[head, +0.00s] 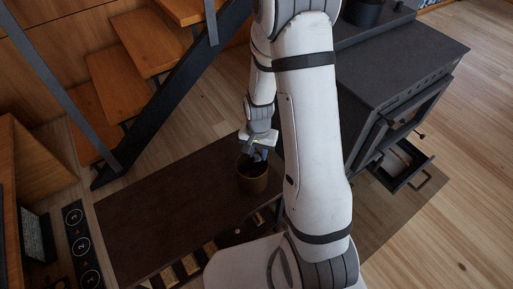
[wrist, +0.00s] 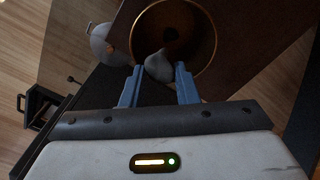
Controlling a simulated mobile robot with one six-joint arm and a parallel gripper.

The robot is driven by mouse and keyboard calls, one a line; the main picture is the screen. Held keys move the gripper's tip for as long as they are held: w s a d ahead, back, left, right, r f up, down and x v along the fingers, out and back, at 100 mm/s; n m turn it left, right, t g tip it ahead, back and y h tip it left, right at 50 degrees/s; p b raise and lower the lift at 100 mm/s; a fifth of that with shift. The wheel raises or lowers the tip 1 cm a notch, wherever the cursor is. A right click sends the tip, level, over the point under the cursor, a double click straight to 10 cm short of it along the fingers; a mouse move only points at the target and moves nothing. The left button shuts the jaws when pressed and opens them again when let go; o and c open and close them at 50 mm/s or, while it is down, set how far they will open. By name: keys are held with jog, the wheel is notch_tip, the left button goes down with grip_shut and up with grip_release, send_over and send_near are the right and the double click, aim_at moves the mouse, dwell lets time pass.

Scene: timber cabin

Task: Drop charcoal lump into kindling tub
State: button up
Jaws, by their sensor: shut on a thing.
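The kindling tub (head: 252,184) is a round brown tub standing upright on a dark brown bench top (head: 150,215). In the wrist view I look down into the tub (wrist: 213,42), with its brass-coloured rim and dark inside. My gripper (head: 257,154) is just above the tub's mouth in the head view. In the wrist view my gripper (wrist: 158,75) has its two blue fingers on either side of a grey charcoal lump (wrist: 158,66), shut on it. The lump shows against the tub's opening, near the rim. The lump cannot be told clearly in the head view.
A black stove (head: 395,85) stands to the right, its lower drawer (head: 403,165) pulled out. Wooden stairs (head: 130,80) with a dark metal stringer rise at the back left. A panel with numbered round marks (head: 76,240) lies left of the bench. Open wooden floor is at the right.

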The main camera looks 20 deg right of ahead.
aim_at(258, 158)
jog(key=shift+a+f+b, duration=0.1)
jog(key=shift+f+b, duration=0.8)
jog(key=shift+f, duration=0.85)
jog(key=o, duration=1)
jog(key=shift+r, duration=0.2)
notch_tip(258, 158, up, 8)
jog(key=shift+f+p, duration=0.25)
jog(key=shift+p, duration=0.35)
